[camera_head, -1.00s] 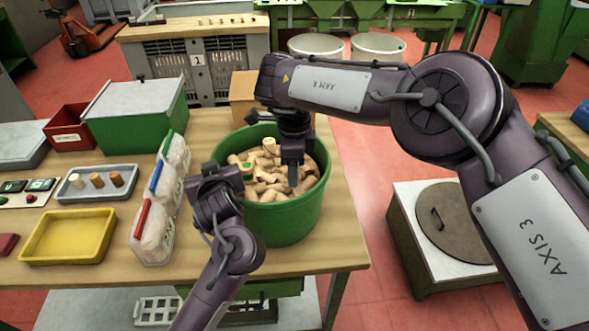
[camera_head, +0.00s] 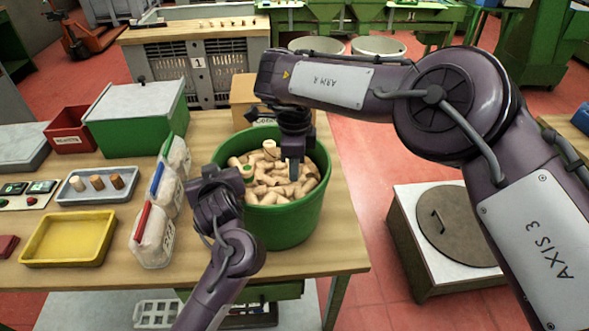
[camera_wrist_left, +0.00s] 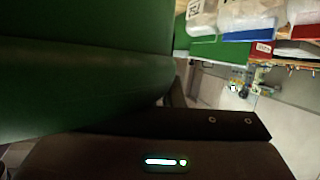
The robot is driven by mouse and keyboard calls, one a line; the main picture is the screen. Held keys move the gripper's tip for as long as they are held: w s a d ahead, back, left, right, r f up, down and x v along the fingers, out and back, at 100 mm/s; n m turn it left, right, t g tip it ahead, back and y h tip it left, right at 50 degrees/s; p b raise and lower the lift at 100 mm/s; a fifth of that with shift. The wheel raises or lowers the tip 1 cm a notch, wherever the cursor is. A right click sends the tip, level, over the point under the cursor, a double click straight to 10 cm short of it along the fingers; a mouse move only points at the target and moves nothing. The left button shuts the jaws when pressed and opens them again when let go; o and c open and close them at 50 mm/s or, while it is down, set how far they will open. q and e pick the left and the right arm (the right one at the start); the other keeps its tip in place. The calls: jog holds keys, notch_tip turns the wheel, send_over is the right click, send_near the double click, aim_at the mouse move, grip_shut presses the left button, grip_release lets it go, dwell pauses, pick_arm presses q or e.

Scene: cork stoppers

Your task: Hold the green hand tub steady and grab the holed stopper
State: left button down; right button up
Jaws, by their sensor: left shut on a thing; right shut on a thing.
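The green hand tub (camera_head: 290,222) stands on the wooden table, filled with light cork stoppers (camera_head: 268,183). Its green wall also fills the left of the left wrist view (camera_wrist_left: 80,90). My left gripper (camera_head: 238,176) is shut on the tub's wall at its near left side. My right gripper (camera_head: 293,172) points down into the tub from above, shut on a stopper among the others. The stopper in its jaws is mostly hidden, and I cannot tell whether it has a hole. One stopper near the left side of the pile shows a green mark.
A cardboard box (camera_head: 244,92) is behind the tub. Bare tabletop lies right of it.

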notch_tip(320, 180, up, 8)
jog(key=shift+r, duration=0.25)
pick_arm(q)
jog(key=c, duration=1.5)
grip_release()
